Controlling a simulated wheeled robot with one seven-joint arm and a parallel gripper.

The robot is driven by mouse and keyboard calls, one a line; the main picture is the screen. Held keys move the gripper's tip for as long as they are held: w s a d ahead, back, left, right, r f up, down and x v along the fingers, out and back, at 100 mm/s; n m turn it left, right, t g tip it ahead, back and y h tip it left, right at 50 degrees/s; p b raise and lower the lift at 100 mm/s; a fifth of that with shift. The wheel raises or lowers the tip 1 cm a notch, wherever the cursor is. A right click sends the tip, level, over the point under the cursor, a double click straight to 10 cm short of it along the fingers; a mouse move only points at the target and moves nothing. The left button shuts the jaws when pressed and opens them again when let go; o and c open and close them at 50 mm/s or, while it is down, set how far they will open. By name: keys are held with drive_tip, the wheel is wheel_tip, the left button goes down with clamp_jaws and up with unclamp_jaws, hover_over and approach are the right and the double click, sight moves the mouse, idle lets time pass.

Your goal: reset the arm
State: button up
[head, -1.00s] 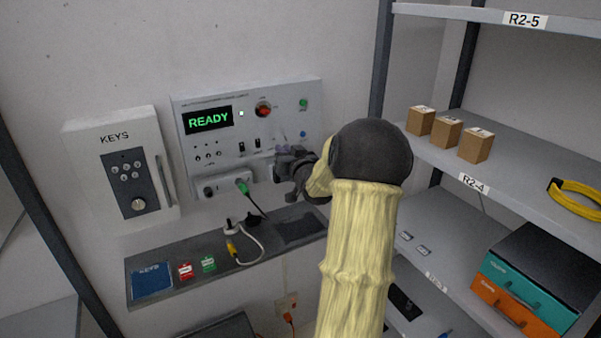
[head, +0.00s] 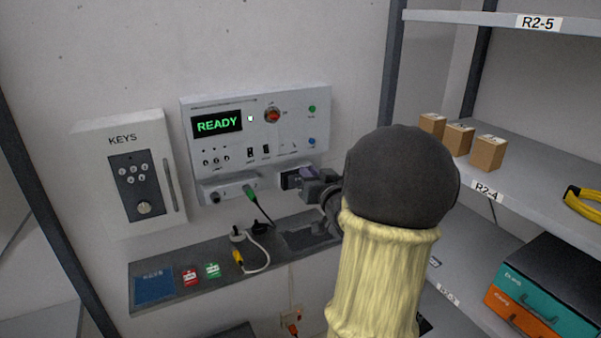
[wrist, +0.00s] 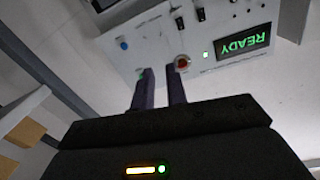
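My gripper (head: 302,174) is in front of the lower right part of a wall panel (head: 270,100) with a green READY display. In the wrist view my gripper (wrist: 159,82) shows two dark purplish fingers with a gap between them. The gap is empty, and the panel (wrist: 150,45) lies beyond the fingertips. A red knob (wrist: 182,63) shows just past one fingertip. My forearm, in a pale yellow cover, hides part of the shelf and wall.
A key box (head: 175,185) hangs left of the panel. A ledge (head: 185,297) below holds a blue booklet, red and green tags and plugs. A shelf rack on the right, close to my arm, bears small boxes (head: 458,138) and cases (head: 545,290).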

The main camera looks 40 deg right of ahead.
drive_tip(key=w+a+f+n+g+y, duration=0.1)
drive_tip(key=a+f+g, duration=0.2)
drive_tip(key=a+f, duration=0.4)
drive_tip(key=w+a+f+n+g+y, duration=0.1)
drive_tip(key=a+f+g+y, duration=0.2)
drive_tip(key=a, duration=0.6)
drive_tip(key=s+a+f+n+g, duration=0.1)
drive_tip(key=s+a+f+g, duration=0.3)
drive_tip(key=s+a, duration=0.3)
drive_tip(key=s+a+f+n+g+y, duration=0.1)
drive_tip(key=s+a+f+g, duration=0.3)
drive_tip(key=s+a, duration=0.4)
drive_tip(key=a+f+n, duration=0.1)
drive_tip(key=a, duration=0.2)
drive_tip(key=shift+f+n+y, duration=0.15)
drive_tip(key=shift+n+y, duration=0.15)
drive_tip(key=shift+w, duration=0.1)
